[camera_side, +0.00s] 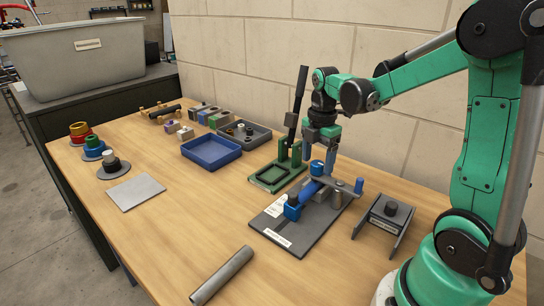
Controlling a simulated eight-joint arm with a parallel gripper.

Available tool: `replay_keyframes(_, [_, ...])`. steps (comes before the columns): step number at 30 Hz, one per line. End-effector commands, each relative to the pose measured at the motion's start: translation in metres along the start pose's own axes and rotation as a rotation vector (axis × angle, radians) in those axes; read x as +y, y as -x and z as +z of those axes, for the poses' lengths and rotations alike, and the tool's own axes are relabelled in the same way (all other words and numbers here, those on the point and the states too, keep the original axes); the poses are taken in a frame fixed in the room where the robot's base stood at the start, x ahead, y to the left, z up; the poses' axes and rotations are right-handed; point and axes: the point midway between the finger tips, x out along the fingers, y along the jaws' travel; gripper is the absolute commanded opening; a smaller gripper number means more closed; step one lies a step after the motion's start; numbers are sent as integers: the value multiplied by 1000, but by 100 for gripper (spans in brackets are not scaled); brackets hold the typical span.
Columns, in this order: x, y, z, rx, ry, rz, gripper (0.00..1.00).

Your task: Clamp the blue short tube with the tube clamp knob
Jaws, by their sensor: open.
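My gripper (322,150) is pointing down over the far part of a grey fixture plate (277,230). It is open, with its fingertips close to a blue round knob (317,168). Whether they touch the knob or are around it, I cannot tell. The blue short tube (309,190) lies along the plate below the knob, partly hidden by it. At the near end of the tube stands a blue clamp block (292,212) with a round top. Which of the blue tops is the tube clamp knob is unclear at this size.
Grey posts (337,198) stand right of the tube. A green press with an upright black lever (297,105) stands behind. A grey bracket (383,222) is at right. A loose grey tube (222,275) lies in front.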

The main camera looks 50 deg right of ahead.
Motion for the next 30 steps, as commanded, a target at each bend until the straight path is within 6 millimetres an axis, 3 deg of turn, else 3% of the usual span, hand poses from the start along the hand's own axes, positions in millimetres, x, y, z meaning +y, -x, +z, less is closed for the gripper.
replay_keyframes(11, [0, -8, 0, 0, 0, 1, 70])
replay_keyframes(14, [0, -8, 0, 0, 0, 1, 48])
replay_keyframes(19, [0, -8, 0, 0, 0, 1, 0])
replay_keyframes(30, [0, -8, 0, 0, -46, 1, 0])
